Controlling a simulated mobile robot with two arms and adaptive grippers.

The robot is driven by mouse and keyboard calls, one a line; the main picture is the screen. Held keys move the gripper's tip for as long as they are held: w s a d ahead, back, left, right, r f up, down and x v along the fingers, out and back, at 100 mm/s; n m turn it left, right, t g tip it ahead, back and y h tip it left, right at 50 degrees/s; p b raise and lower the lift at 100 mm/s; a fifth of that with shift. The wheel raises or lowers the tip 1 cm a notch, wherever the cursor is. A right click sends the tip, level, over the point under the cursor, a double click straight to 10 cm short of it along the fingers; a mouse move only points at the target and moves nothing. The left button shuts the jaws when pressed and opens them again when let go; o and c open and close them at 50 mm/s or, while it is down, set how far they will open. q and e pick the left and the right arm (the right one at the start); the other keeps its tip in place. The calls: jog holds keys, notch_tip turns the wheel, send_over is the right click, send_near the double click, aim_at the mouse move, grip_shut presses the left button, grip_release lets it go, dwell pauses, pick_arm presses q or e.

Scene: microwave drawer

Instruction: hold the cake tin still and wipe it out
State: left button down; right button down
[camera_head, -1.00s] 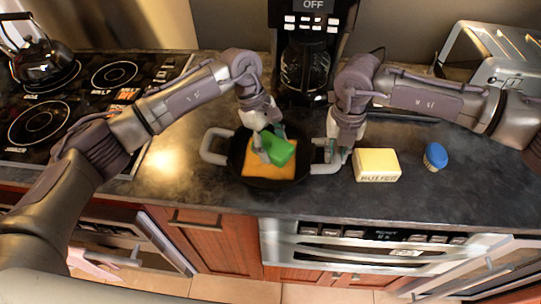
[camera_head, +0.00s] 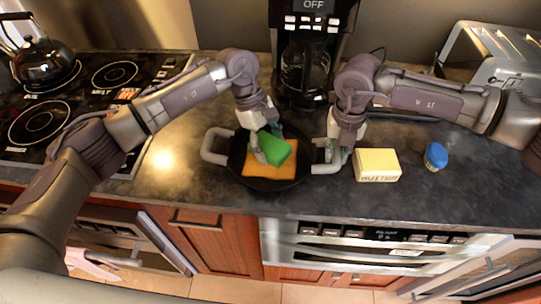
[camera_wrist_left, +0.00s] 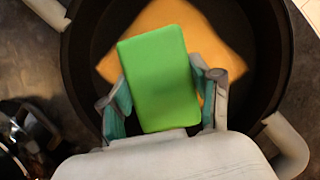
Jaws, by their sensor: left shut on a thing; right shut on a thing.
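The cake tin (camera_head: 239,172) is a round black pan with two pale handles, standing on the dark counter. A flat orange piece (camera_head: 258,168) lies inside it on the bottom; it also shows in the left wrist view (camera_wrist_left: 228,55). My left gripper (camera_head: 263,153) is over the tin, shut on a green sponge (camera_head: 274,149), which covers part of the orange piece. In the left wrist view the sponge (camera_wrist_left: 160,78) sits between both fingers. I cannot tell whether it touches the orange piece. My right gripper (camera_head: 332,158) is shut on the tin's right handle (camera_head: 325,168).
A butter block (camera_head: 377,165) and a blue-capped jar (camera_head: 435,157) stand right of the tin. A coffee maker (camera_head: 305,65) is behind, a toaster (camera_head: 495,65) at the back right. The stove with a kettle (camera_head: 42,62) is at the left.

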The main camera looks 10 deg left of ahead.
pick_arm(q)
jog(key=shift+d, duration=1.3)
jog(key=shift+a, duration=2.35)
jog(key=shift+d, duration=2.35)
jog(key=shift+a, duration=1.15)
jog(key=shift+a+f, duration=0.15)
jog(key=shift+a, duration=1)
jog(key=shift+d, duration=1.05)
jog(key=shift+d+r, duration=0.2)
jog(key=shift+d, duration=1.1)
jog(key=shift+a+r, duration=0.1)
jog(key=shift+r, duration=0.3)
